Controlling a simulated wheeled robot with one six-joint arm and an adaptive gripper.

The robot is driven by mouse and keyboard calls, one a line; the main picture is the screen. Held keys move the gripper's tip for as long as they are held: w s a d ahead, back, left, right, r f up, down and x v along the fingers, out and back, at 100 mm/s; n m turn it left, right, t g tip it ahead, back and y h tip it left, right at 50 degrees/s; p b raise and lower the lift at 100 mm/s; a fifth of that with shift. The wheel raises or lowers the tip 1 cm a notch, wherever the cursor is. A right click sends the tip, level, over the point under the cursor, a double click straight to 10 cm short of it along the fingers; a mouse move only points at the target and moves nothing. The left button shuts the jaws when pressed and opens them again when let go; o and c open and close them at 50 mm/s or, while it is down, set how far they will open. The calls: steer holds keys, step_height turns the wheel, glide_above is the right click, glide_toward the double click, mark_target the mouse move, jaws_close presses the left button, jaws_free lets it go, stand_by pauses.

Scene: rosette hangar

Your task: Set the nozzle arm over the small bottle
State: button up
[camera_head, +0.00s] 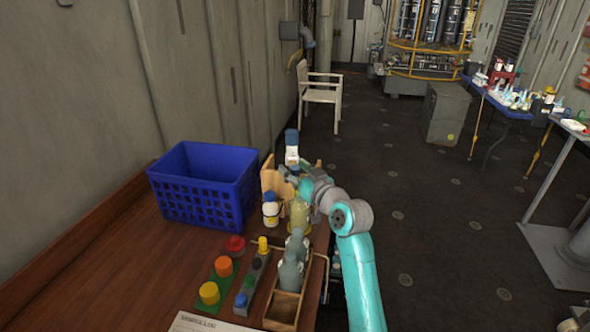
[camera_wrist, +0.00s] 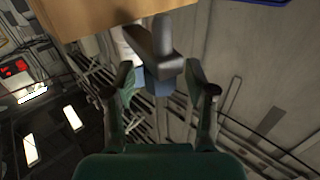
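A small white bottle (camera_head: 271,211) stands upright on the wooden table, just left of a yellowish rounded bottle (camera_head: 299,214). Behind them is a light wooden stand (camera_head: 270,179), its board also showing at the top of the wrist view (camera_wrist: 100,14). A white bottle with a blue cap (camera_head: 292,148) shows above the stand. A dark grey bar (camera_wrist: 154,52), apparently the nozzle arm, crosses in front of a white and blue thing in the wrist view. My gripper (camera_wrist: 160,82) is open, its fingers either side of the bar's end; contact is unclear. In the head view, it is largely hidden near the stand.
A blue crate (camera_head: 205,213) stands left of the stand. Coloured buttons (camera_head: 223,266), a grey block with knobs (camera_head: 250,280) and a wooden tray (camera_head: 283,309) with grey objects lie in front. A paper sheet (camera_head: 208,323) is at the near edge. The left tabletop is clear.

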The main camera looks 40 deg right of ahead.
steer(key=s+a, duration=0.1)
steer(key=s, duration=1.1)
steer(key=shift+a, duration=0.25)
